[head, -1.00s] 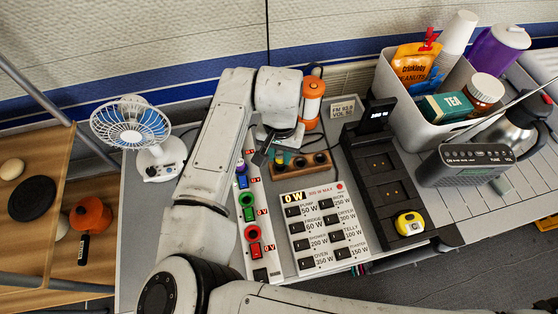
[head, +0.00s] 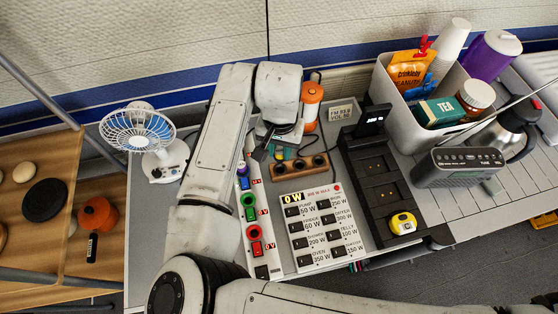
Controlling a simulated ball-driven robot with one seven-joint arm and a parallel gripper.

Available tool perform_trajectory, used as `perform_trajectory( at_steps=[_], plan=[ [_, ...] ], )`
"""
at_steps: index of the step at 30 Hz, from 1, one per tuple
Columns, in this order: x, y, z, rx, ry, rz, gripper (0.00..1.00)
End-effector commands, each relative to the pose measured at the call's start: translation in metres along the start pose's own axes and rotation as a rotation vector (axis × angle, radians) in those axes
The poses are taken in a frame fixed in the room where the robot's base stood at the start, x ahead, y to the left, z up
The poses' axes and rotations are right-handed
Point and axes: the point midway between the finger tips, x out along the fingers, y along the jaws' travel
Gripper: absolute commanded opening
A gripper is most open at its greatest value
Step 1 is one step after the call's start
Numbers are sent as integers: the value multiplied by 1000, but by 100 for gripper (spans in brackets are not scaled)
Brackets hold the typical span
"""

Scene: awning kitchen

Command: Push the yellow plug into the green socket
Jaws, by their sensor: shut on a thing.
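The green socket (head: 248,200) is a round green ring on a white strip, between a blue socket (head: 243,183) above it and a red socket (head: 253,232) below. My gripper (head: 275,151) is by the wooden block (head: 302,166), up and right of the green socket and apart from it. It is shut on the yellow plug (head: 279,155), of which only a small patch shows between the dark fingers. My wrist hides most of the plug, and I cannot tell whether the plug is clear of the block.
A white switch panel (head: 318,225) reading 0 W lies right of the strip. A dark rack (head: 372,178) stands beyond it. An orange lantern-like cylinder (head: 311,94) stands behind my wrist. A fan (head: 140,130) stands left. A grey bin (head: 396,95) and radio (head: 457,167) are right.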

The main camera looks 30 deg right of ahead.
Motion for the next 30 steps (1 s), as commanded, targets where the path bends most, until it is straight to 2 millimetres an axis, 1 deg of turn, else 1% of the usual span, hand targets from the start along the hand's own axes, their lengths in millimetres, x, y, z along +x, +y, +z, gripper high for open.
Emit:
perform_trajectory(
  at_steps=[1, 2, 3, 15, 18, 20, 22, 25, 30],
  plan=[
    [-15, 0, 0, -1, 1, 1, 0],
    [-13, -2, 4, -5, 1, 1, 0],
    [-8, -8, 14, -9, 1, 1, 0],
    [-7, -48, 94, -7, 0, 0, 0],
    [-7, -56, 110, -6, 0, 0, 0],
    [8, -55, 109, 0, 1, 3, 0],
    [16, -55, 108, 0, 1, 2, 0],
    [22, -56, 108, -1, 1, 1, 0],
    [25, -56, 108, -1, 1, 0, 0]
  ],
)
